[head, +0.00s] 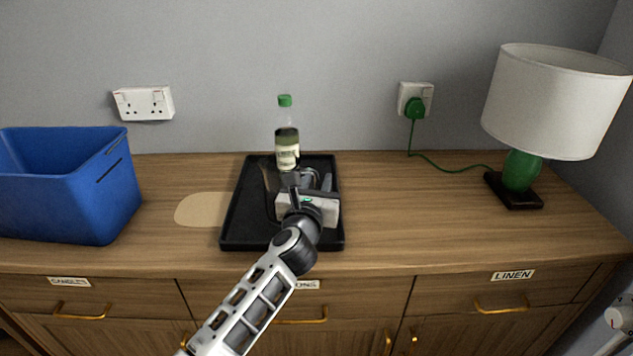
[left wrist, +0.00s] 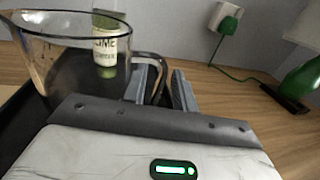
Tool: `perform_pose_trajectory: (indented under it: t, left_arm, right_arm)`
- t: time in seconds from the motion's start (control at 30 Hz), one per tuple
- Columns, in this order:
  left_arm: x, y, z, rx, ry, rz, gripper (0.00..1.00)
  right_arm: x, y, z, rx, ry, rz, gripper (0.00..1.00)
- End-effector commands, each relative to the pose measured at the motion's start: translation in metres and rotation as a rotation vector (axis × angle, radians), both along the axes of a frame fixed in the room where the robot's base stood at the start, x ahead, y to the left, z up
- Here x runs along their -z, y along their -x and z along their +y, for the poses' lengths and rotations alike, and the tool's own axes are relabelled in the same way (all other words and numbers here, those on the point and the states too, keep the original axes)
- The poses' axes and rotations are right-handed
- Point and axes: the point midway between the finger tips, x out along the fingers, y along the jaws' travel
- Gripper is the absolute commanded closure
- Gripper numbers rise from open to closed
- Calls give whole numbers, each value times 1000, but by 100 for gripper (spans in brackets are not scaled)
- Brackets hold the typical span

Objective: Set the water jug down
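The water jug is clear glass and stands upright; it looks as if it rests on the black tray (head: 232,231). In the left wrist view the jug (left wrist: 28,50) fills the upper left, its rim and loop handle showing. In the head view it is faint behind my left gripper (head: 318,182). In the left wrist view the left gripper's fingers (left wrist: 165,90) stand apart, one either side of the jug's handle, with some gap showing. Contact with the handle is unclear. My right gripper is not in view.
A green-capped bottle (head: 287,150) stands at the tray's back. A blue bin (head: 70,205) is at the left, with a pale oval patch (head: 205,209) beside the tray. A lamp (head: 555,100) stands at the right. The wooden top between tray and lamp is clear.

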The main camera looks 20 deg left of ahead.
Motion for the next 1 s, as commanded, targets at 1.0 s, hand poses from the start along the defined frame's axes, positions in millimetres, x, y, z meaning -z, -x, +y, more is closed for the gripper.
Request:
perform_pose_trajectory:
  t: [1.0]
  left_arm:
    - [-4,114,-7,1,-1,0,69]
  right_arm:
    - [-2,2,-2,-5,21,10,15]
